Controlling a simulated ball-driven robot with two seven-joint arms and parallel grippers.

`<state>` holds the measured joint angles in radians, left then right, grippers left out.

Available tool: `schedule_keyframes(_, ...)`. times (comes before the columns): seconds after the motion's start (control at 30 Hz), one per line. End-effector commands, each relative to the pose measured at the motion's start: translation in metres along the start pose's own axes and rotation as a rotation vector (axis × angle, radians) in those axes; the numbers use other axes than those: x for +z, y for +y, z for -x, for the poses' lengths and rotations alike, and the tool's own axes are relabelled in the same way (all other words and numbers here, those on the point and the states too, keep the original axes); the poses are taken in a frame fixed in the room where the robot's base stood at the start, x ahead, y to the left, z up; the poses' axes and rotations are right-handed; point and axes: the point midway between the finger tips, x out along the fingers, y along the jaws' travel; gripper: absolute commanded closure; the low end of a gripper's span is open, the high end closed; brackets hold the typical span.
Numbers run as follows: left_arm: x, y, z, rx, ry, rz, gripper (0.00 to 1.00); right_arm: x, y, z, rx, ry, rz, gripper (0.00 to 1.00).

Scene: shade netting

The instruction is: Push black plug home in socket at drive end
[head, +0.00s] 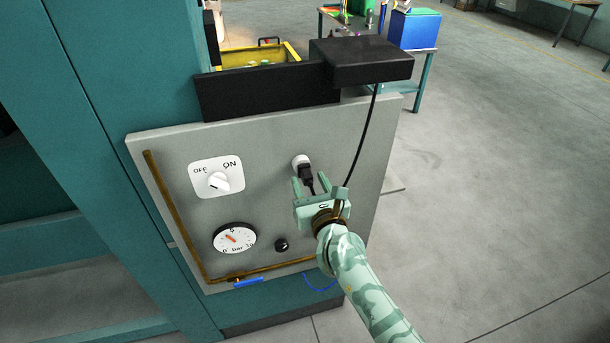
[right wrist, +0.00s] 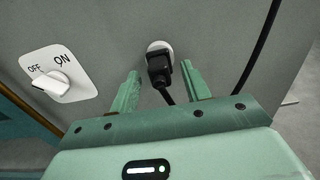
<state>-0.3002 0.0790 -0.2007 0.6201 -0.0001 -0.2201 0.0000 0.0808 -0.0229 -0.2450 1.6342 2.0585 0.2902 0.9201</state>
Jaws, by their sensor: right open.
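The black plug (head: 306,173) is at the white round socket (head: 301,161) on the grey panel; it also shows in the right wrist view (right wrist: 158,72), with the socket (right wrist: 159,47) behind it. I cannot tell how deep the plug sits. A black cord runs from the plug down between my fingers. My right gripper (head: 309,187) is open, its two fingers on either side of the plug and cord with gaps; it also shows in the right wrist view (right wrist: 160,82). My left gripper is not in view.
On the panel (head: 260,150) are an OFF/ON switch (head: 217,178), a pressure gauge (head: 235,238), a black knob (head: 281,245) and a brown pipe with a blue-handled valve (head: 248,282). A black box (head: 361,60) juts out above. A black cable hangs right of the socket. Floor at right is clear.

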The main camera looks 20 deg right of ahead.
Motion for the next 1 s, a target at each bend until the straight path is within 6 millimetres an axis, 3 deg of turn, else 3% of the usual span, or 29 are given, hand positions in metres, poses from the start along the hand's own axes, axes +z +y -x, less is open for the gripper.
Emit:
schedule_keyframes(0.2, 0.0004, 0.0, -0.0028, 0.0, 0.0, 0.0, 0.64, -0.0002, -0.0001, -0.0124, 0.0, 0.0, 0.002, 0.53)
schedule_keyframes(0.63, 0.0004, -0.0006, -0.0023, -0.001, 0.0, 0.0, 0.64, 0.0001, -0.0002, -0.013, 0.0, 0.0, 0.003, 0.53)
schedule_keyframes(0.67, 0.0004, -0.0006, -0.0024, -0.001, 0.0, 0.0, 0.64, 0.0001, -0.0002, -0.0129, 0.0, 0.0, 0.003, 0.55)
schedule_keyframes(0.8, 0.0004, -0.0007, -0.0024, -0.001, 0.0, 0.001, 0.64, 0.0, -0.0001, -0.0129, 0.0, 0.0, 0.003, 0.94)
schedule_keyframes(0.83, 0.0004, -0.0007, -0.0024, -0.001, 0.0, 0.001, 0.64, 0.0, -0.0001, -0.0129, 0.0, 0.0, 0.003, 1.0)
schedule_keyframes(1.0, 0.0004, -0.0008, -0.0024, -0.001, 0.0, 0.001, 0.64, -0.0001, -0.0001, -0.0128, 0.0, 0.0, 0.003, 1.0)
